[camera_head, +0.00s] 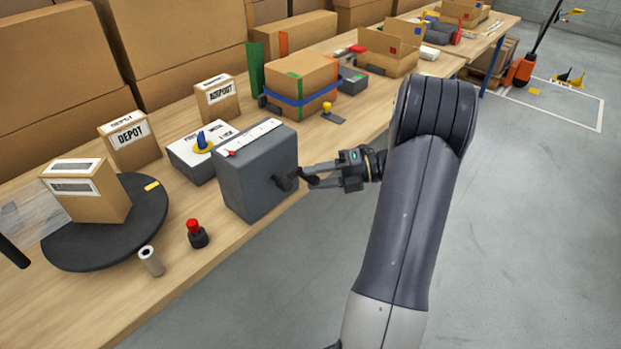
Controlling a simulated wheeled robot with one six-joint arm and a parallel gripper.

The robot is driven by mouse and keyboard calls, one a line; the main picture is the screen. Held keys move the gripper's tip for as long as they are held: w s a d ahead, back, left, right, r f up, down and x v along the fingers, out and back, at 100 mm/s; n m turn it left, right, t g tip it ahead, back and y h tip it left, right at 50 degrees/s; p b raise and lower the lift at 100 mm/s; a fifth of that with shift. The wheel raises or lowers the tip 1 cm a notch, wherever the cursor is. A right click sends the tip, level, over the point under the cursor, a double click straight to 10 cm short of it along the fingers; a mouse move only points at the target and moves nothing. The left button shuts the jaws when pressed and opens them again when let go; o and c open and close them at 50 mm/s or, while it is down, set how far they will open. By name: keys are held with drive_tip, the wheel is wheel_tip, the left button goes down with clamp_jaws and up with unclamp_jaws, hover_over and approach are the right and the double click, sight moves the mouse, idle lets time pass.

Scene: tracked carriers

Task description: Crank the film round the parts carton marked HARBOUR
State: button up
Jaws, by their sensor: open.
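A brown carton (102,204) stands on a round black turntable (80,250) at the left of the bench. Its white labels are too small to read, so I cannot tell whether it says HARBOUR. Clear film (32,212) hangs at the carton's left, by a dark post (12,252). A grey crank box (255,165) stands right of the turntable, with a dark crank (287,181) on its right side. My gripper (322,178) is open, with its fingers at the crank's handle. I cannot tell whether they touch or surround it.
A white-topped box with a blue and yellow knob (202,142), a red-topped button (196,230) and a small roll (150,262) are nearby. A blue-strapped carton (298,80) stands farther along. Floor to the right is mostly clear.

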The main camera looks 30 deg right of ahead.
drive_tip(key=shift+x, duration=0.95)
drive_tip(key=shift+c, duration=0.3)
clamp_jaws()
drive_tip(key=shift+r, duration=0.15)
